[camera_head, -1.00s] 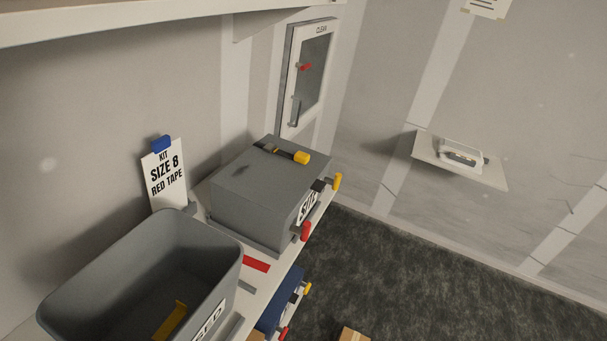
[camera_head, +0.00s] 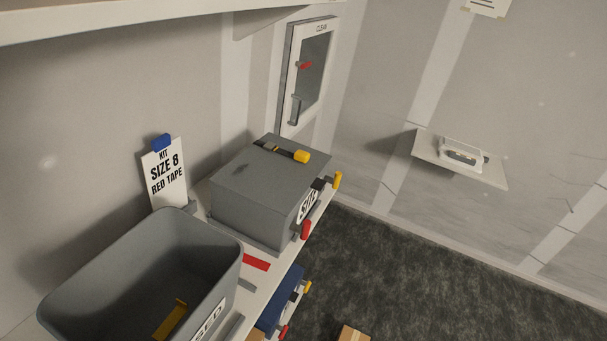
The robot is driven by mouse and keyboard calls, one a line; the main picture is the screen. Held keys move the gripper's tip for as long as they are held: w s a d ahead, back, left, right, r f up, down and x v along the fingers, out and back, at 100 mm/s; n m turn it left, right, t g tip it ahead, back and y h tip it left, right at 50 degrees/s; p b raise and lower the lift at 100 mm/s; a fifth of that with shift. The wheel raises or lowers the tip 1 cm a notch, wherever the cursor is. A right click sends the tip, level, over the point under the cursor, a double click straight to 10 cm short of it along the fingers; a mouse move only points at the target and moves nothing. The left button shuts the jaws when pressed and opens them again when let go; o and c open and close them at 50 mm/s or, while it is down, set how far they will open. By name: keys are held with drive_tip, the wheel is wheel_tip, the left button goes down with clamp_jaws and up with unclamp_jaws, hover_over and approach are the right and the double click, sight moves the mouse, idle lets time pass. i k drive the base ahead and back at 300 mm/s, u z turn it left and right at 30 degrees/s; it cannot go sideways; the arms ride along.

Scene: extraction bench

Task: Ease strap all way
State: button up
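A black strap (camera_head: 274,148) with a yellow end (camera_head: 302,156) lies across the top of a closed grey box (camera_head: 260,185) on the bench. The box's front carries a partly visible white label reading "SIZE". At the box's right side are a black piece (camera_head: 318,184), a yellow handle (camera_head: 337,180) and a red handle (camera_head: 306,230). I cannot tell which of these the task's strap is. My gripper is not in view.
An open grey bin (camera_head: 215,240) with a yellow piece inside stands at the front left. A sign (camera_head: 165,175) reads "KIT SIZE 8 RED TAPE". A wall cabinet (camera_head: 308,75) hangs behind the box. A wall shelf (camera_head: 430,155) holds a small case. Dark floor (camera_head: 420,285) is mostly clear.

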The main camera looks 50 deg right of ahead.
sight(302, 157)
drive_tip(key=u, duration=1)
drive_tip(key=k, duration=1.45)
drive_tip(key=z, duration=0.8)
drive_tip(key=i, duration=1)
